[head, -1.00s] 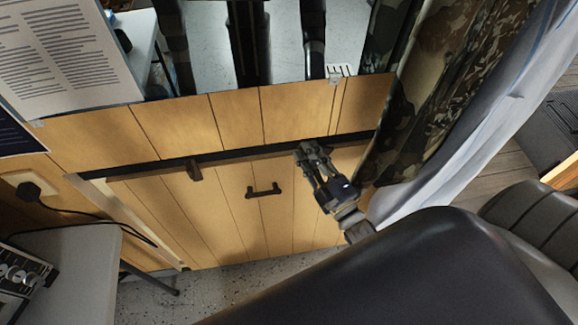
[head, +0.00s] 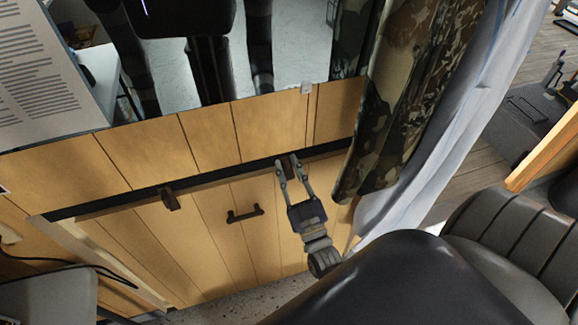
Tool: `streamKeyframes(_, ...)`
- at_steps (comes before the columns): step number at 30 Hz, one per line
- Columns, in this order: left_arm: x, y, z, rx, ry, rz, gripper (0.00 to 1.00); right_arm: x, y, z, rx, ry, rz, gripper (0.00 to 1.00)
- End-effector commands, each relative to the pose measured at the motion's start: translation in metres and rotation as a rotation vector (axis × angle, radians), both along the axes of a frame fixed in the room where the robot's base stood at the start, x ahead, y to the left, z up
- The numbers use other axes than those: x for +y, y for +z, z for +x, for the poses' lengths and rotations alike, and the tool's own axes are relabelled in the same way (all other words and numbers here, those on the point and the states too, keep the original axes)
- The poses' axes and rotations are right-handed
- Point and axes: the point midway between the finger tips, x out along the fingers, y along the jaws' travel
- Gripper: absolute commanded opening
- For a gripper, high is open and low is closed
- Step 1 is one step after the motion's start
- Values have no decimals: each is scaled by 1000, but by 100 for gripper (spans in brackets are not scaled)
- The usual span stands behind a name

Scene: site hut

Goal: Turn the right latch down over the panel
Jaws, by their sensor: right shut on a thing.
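The wooden panel (head: 215,255) has a dark handle (head: 245,214) and sits below a dark strip in the plank wall. The left latch (head: 170,199), a small dark brown block, points down from the strip over the panel's top edge. The right latch (head: 290,165) is mostly hidden between the fingers of my right gripper (head: 288,163), at the strip. My right gripper is shut on it, reaching up from below right. How far the latch is turned is hard to tell. My left gripper is out of view.
A camouflage curtain (head: 408,100) and a white cloth (head: 440,130) hang close to the right of my gripper. A mirror (head: 300,45) is above the planks. A dark seat (head: 495,245) stands at the lower right, and a grey table (head: 50,298) at the lower left.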

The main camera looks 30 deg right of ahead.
Motion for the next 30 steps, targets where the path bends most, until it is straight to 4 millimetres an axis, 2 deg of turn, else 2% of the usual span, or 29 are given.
streamKeyframes(12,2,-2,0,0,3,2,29,-1,3,2,-52,0,164,0)
streamKeyframes(28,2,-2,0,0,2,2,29,-1,3,2,-60,1,187,0)
streamKeyframes(29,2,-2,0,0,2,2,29,-1,4,2,-60,1,187,29)
streamKeyframes(30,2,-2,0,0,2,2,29,-1,3,1,-60,1,186,29)
